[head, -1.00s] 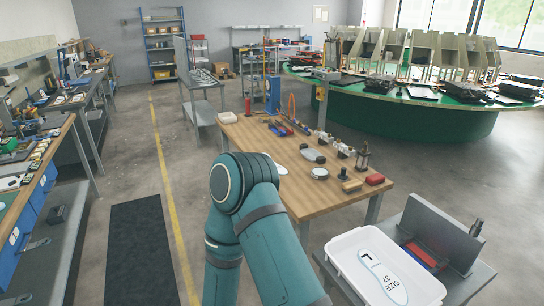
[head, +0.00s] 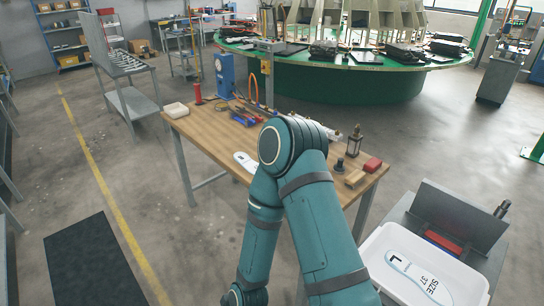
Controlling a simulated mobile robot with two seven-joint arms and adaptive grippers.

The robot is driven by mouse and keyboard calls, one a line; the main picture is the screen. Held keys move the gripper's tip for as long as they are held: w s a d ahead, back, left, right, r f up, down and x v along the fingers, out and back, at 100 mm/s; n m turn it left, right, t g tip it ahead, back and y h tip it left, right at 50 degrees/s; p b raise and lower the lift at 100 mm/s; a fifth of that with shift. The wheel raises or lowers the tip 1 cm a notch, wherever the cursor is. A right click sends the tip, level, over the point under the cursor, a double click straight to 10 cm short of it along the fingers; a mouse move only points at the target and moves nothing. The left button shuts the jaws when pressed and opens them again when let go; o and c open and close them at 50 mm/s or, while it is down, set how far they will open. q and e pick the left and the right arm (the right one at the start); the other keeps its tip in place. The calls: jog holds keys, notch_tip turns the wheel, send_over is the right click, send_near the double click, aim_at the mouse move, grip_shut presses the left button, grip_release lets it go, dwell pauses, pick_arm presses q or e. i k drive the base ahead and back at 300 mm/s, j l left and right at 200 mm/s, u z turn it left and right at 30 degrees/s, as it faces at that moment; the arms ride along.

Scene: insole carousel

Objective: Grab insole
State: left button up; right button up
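A white insole (head: 420,277) marked "L" and "SIZE 37" lies in a white tray (head: 372,246) at the lower right. A second white insole-like piece (head: 246,162) lies on the wooden table, partly hidden behind my teal arm. The arm rises from the bottom middle and bends at an elbow in front of the table. Neither of my grippers shows in this view.
A grey stand (head: 459,214) is behind the tray. The green carousel (head: 340,83) stands at the back. Floor at the left is clear, with a dark mat (head: 95,262).

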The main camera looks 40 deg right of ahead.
aim_at(243, 158)
jog(key=i+j+z, duration=0.1)
jog(key=i+z, duration=0.35)
jog(key=i+j+z, duration=0.2)
jog(key=z, duration=0.25)
jog(key=i+j+z, duration=0.25)
jog(key=z, duration=0.2)
jog(key=i+j+z, duration=0.2)
jog(key=j+z, duration=0.25)
jog(key=i+j+z, duration=0.1)
jog(key=j+z, duration=0.8)
jog(key=j, duration=0.15)
